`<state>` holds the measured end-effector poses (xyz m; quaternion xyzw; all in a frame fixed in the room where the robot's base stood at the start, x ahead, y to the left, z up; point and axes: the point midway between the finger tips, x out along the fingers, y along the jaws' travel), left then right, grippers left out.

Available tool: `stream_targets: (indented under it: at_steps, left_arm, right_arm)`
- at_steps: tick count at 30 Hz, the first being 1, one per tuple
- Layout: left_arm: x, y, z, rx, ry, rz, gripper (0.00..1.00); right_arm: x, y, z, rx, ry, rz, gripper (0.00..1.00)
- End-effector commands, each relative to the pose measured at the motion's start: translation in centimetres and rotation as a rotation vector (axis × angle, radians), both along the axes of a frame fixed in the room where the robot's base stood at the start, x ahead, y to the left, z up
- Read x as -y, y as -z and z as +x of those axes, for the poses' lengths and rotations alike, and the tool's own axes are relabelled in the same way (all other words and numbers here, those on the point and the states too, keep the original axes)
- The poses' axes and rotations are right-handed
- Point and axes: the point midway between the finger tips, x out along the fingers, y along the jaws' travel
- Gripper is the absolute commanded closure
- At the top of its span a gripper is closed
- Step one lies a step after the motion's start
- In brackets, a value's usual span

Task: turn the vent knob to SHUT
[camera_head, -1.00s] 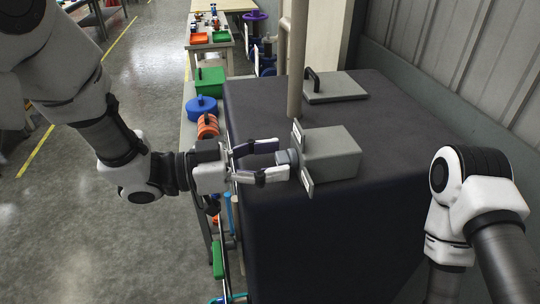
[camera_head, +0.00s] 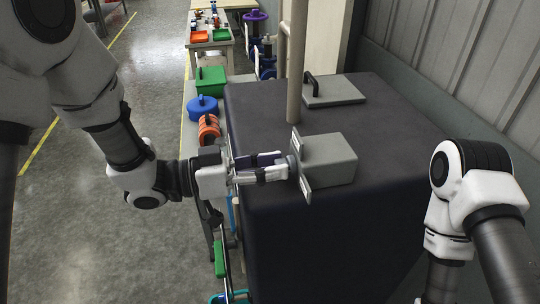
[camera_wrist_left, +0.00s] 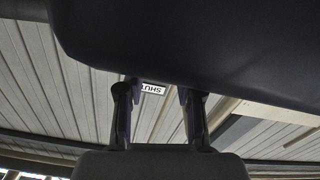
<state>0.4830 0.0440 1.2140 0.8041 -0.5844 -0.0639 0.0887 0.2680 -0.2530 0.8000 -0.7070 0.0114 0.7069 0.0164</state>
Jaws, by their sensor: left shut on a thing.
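The vent knob (camera_head: 291,162) sticks out from the left face of a grey box (camera_head: 328,158) on top of the dark press (camera_head: 335,245). Most of the knob is hidden by my fingers. My left gripper (camera_head: 283,167) is shut on it, coming in level from the left. In the left wrist view the two fingers (camera_wrist_left: 158,108) stand apart, with a white label reading SHUT (camera_wrist_left: 152,89), upside down, between them. The way the knob points cannot be told. My right arm shows at the right edge of the head view, but its gripper is out of view.
A grey post (camera_head: 296,70) rises behind the box. A grey plate with a black handle (camera_head: 333,91) lies farther back on the press top. A ribbed wall (camera_head: 460,75) runs along the right. A blue lidded pot (camera_head: 203,106) and an orange item (camera_head: 209,128) stand at the left.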

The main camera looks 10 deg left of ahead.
Motion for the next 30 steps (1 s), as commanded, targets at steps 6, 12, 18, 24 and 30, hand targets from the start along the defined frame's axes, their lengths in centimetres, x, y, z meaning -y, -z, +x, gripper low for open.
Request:
stream_targets:
  at_steps: [6, 12, 18, 24, 30]
  left_arm:
    - [0.0, -0.4, 0.1, -0.161, 0.0, -0.049, 0.99]
    - [0.0, -0.3, 0.1, -0.281, 0.0, -0.09, 0.99]
    - [-0.1, -0.1, 0.1, -0.354, 0.0, -0.114, 0.99]
    - [-0.1, 0.1, 0.2, -0.382, 0.0, -0.123, 0.99]
    - [-0.1, 0.1, 0.2, -0.383, 0.0, -0.123, 0.99]
  right_arm:
    - [0.0, -2.8, 0.0, 0.0, 0.0, 0.0, 0.38]
    - [0.0, -4.3, 0.0, 0.0, 0.0, 0.0, 0.38]
    - [0.0, -5.1, 0.0, 0.0, 0.0, 0.0, 0.38]
    - [0.0, -5.3, 0.0, 0.0, 0.0, 0.0, 0.38]
    - [0.0, -5.2, 0.0, 0.0, 0.0, 0.0, 0.38]
